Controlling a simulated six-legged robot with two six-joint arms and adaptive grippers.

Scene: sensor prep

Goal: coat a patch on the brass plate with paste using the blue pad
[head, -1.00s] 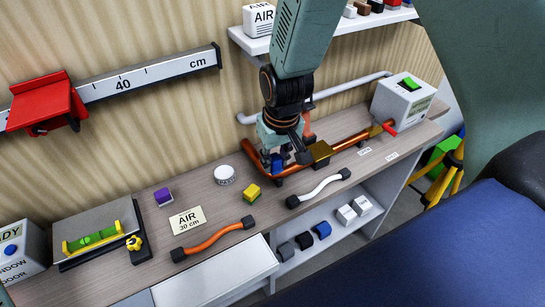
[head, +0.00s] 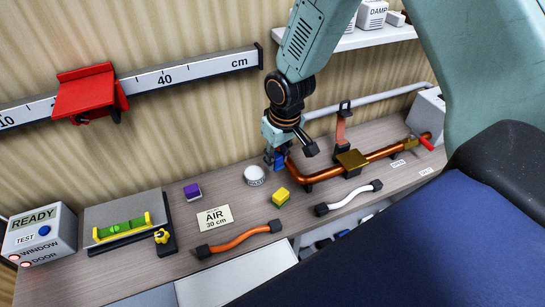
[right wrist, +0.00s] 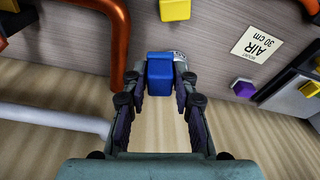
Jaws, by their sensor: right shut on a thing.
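My right gripper (head: 276,155) points down and is shut on the blue pad (head: 281,162). In the right wrist view the blue pad (right wrist: 160,72) sits between the fingertips. A round white tub (head: 254,176), perhaps the paste, stands on the bench just left of the gripper. In the wrist view it is mostly hidden behind the pad. I cannot tell whether pad and tub touch. My left gripper is out of view.
A yellow-green block (head: 281,196), a purple block (head: 193,191) and an AIR card (head: 214,218) lie nearby. An orange hose (head: 240,238) and a white hose (head: 348,198) lie in front. An upright copper-coloured clip (head: 341,128) stands behind the pipe.

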